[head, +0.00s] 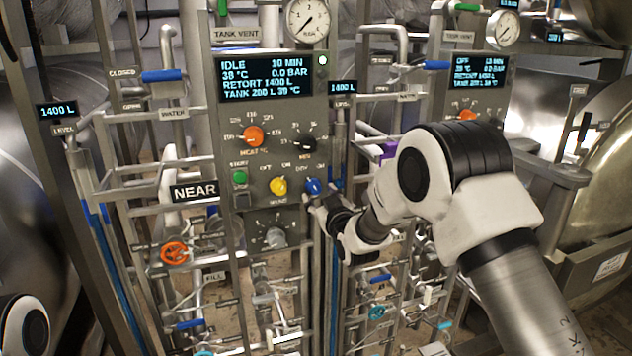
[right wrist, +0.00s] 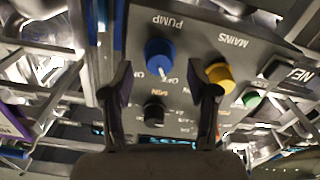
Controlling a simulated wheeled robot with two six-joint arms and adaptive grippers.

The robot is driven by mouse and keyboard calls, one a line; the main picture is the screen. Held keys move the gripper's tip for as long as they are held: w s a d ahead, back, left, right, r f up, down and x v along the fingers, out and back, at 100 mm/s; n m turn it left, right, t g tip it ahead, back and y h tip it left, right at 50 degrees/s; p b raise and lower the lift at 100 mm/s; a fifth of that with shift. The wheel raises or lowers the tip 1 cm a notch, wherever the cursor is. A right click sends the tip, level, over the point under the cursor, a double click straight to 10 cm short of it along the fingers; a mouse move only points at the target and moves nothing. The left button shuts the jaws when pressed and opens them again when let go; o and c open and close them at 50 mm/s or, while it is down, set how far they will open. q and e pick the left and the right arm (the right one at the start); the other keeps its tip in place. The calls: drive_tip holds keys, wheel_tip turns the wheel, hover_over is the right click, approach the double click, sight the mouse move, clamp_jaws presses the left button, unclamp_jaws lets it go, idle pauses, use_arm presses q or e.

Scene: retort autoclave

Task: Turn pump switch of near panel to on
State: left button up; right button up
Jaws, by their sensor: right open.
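The near panel (head: 250,215) is a grey upright box with a NEAR plate (head: 195,191). Its blue pump switch (head: 313,186) is a round knob at the lower right, beside the yellow mains knob (head: 278,186). My right gripper (head: 320,200) is at the blue knob, reaching in from the right. In the right wrist view the panel is upside down, and the pump switch (right wrist: 160,55) shows between the open fingers (right wrist: 164,82), with no visible contact. Its white mark points towards the OFF/ON lettering; which word it meets is too small to tell. My left gripper is out of view.
A green button (head: 240,178), an orange knob (head: 251,136) and a black knob (head: 304,145) sit on the same panel. Pipes and valves, including an orange handwheel (head: 174,253), crowd both sides. A second panel (head: 478,85) stands at the right.

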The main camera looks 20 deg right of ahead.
sight(317, 191)
drive_tip(key=w+p, duration=0.1)
drive_tip(key=w, duration=0.2)
drive_tip(key=shift+w+f, duration=0.2)
drive_tip(key=shift+w, duration=0.1)
drive_tip(key=shift+s+r, duration=0.2)
clamp_jaws()
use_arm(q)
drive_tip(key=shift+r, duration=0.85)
